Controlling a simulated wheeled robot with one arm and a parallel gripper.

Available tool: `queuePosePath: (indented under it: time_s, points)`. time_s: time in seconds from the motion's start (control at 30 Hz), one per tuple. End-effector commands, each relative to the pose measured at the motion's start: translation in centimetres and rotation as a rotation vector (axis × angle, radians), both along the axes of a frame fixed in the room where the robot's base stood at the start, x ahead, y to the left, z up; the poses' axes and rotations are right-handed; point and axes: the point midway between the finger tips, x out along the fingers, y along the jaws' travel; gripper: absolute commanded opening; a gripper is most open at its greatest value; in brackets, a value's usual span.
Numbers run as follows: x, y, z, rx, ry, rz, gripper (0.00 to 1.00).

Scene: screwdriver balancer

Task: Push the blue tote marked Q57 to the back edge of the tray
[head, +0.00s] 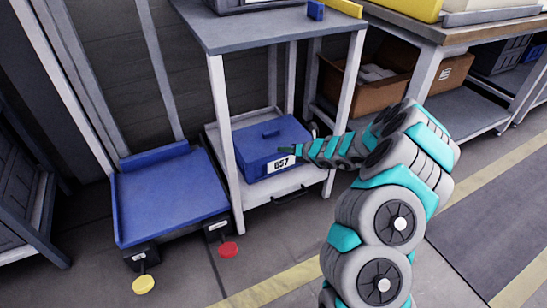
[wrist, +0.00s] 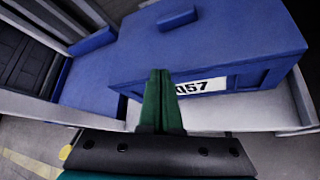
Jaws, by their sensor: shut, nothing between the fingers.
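The blue tote (head: 262,143) with a lid handle sits in a pale tray (head: 291,187) on the cart's lower shelf. Its white label (head: 281,163) reads like Q57 in the head view. In the wrist view the tote (wrist: 205,40) fills the upper middle, and the tray's rim (wrist: 250,118) shows below it. My gripper (head: 284,150) is shut and empty at the tote's label side. In the wrist view my green fingers (wrist: 160,74) cover the label's first character. I cannot tell whether they touch the tote.
Grey cart posts (head: 219,130) stand at the tray's corners, and the cart's top shelf (head: 260,32) is above it. A blue platform trolley (head: 170,198) stands at the left. A workbench with a cardboard box (head: 380,92) is at the right.

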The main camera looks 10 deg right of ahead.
Motion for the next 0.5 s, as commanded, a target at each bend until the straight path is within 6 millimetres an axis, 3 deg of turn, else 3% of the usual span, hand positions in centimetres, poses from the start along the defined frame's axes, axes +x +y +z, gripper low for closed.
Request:
queuePosePath:
  time_s: [0.03, 0.5]
  points:
    - [0.1, 0.0, 1.1, 0.001, -0.003, -0.001, 0.00]
    - [0.3, 0.0, 6.0, 0.004, -0.013, 0.000, 0.00]
